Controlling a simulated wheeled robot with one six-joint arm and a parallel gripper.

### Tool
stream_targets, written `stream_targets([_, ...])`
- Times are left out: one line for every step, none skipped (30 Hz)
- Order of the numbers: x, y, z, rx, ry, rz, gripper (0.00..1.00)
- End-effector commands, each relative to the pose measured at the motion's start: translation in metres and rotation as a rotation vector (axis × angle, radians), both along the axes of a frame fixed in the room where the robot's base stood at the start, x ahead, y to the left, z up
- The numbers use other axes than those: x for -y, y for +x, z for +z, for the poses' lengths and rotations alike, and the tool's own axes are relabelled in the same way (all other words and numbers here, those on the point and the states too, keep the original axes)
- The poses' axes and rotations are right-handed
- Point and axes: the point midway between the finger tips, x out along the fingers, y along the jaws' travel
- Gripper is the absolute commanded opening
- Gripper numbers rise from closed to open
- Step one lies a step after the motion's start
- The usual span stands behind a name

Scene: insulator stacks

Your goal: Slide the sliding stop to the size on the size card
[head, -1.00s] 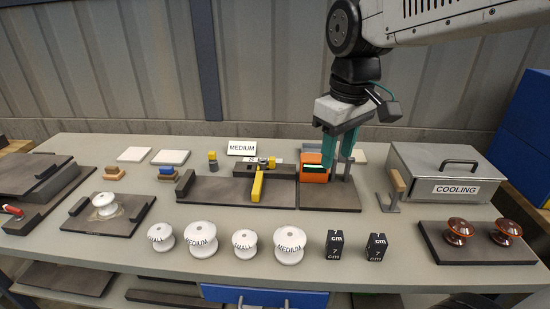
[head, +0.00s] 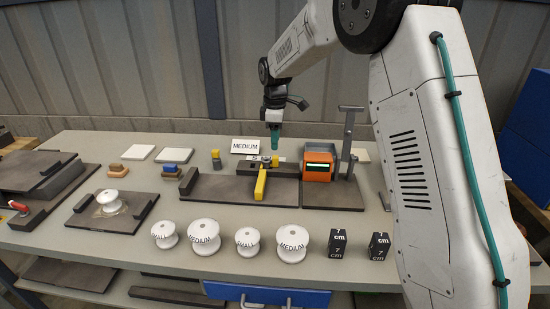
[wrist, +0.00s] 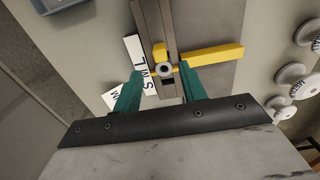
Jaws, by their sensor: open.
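The size card (head: 245,146) reads MEDIUM and stands behind the fixture. The sliding stop, with a long yellow bar (head: 261,183), sits on the dark rail. A white strip (wrist: 131,47) lettered S, M, L lies along the rail; I cannot tell exactly which letter the stop marks. My gripper (head: 275,142) is above the rail, pointing down. Its green fingers are open in the wrist view (wrist: 162,72), apart on either side of the knob.
An orange device (head: 318,166) and an upright post (head: 348,145) stand right of the rail. White spools (head: 203,237) and black 7 cm blocks (head: 337,242) line the front. My arm hides the table's right side.

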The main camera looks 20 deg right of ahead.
Motion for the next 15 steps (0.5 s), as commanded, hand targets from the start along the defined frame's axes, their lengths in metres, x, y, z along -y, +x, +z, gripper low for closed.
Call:
stream_targets([0.000,0.001,-0.006,-0.001,-0.001,0.003,0.42])
stream_targets([0.000,0.000,-0.009,-0.002,0.000,0.003,0.42])
stream_targets([0.000,0.000,-0.015,-0.004,-0.001,0.003,0.42])
stream_targets([0.000,0.000,-0.020,-0.003,0.000,0.002,0.42])
stream_targets([0.000,0.000,-0.025,-0.003,0.000,0.002,0.42])
stream_targets([0.000,0.000,-0.031,-0.004,0.000,0.002,0.42])
stream_targets([0.000,0.000,-0.036,-0.004,-0.001,0.002,0.42])
stream_targets([0.000,0.000,-0.042,-0.003,0.000,0.002,0.42])
stream_targets([0.000,0.000,-0.048,-0.004,0.000,0.001,0.42])
stream_targets([0.000,0.000,-0.052,-0.004,-0.001,0.001,0.42])
stream_targets([0.000,0.000,-0.056,-0.002,0.000,0.001,0.42])
stream_targets([0.000,0.000,-0.061,-0.002,0.000,0.001,0.42])
stream_targets([0.000,0.000,-0.064,-0.002,0.000,0.001,0.42])
stream_targets([0.000,0.000,-0.067,-0.002,0.000,0.001,0.42])
stream_targets([0.000,0.000,-0.070,-0.001,-0.001,0.001,0.42])
